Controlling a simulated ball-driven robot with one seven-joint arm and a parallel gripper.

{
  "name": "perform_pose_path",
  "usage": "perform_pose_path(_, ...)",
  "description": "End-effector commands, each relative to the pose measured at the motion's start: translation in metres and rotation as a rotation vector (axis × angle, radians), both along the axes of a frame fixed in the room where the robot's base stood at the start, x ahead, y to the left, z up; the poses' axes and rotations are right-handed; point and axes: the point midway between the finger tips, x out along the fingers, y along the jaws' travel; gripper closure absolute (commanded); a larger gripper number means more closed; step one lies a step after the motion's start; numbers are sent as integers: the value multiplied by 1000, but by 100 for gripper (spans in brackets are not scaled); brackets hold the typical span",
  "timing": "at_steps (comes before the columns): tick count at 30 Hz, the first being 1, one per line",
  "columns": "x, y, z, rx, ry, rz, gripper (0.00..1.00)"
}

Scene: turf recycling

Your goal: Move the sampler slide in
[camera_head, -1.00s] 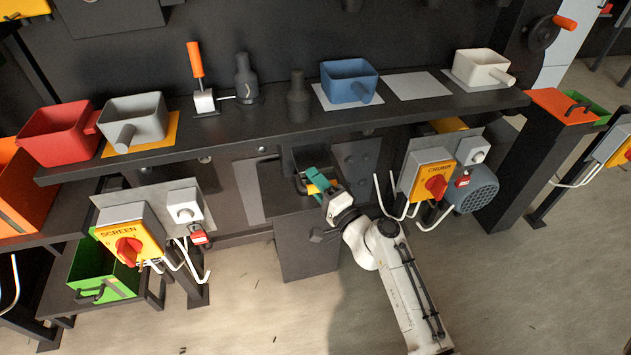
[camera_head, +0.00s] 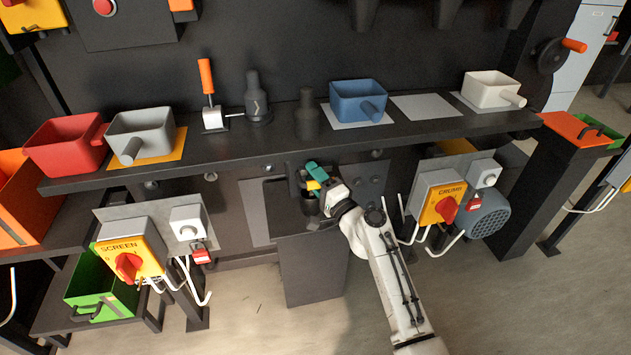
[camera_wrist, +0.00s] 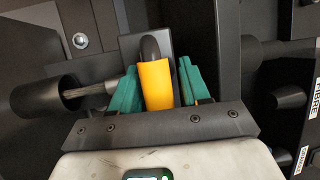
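My gripper (camera_wrist: 160,92) has two green fingers, one on each side of a yellow handle (camera_wrist: 156,84) with a rounded dark end. In the wrist view a thin dark gap shows between the handle and the right finger; the left finger is close against it. The fingers look open around it. In the head view my gripper (camera_head: 316,176) is at the dark recess below the bench, with a small yellow part (camera_head: 313,185) beside the green fingers. The handle looks like that of the sampler slide, but the slide's body is mostly hidden.
A black bench (camera_head: 250,139) overhangs the recess and carries several pans. The SCREEN box (camera_head: 130,258) stands left and the CRUMB box (camera_head: 440,200) right, close to my arm. In the wrist view a dark cylinder (camera_wrist: 42,97) on a rod lies left of the fingers.

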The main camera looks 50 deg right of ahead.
Motion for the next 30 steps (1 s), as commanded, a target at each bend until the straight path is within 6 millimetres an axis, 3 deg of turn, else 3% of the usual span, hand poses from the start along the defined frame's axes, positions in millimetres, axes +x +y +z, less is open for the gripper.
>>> perform_pose_path(3,1,-1,4,-2,-6,-1,48)
perform_pose_path(16,-7,1,-3,1,2,0,48)
perform_pose_path(30,-85,17,-18,0,1,0,48)
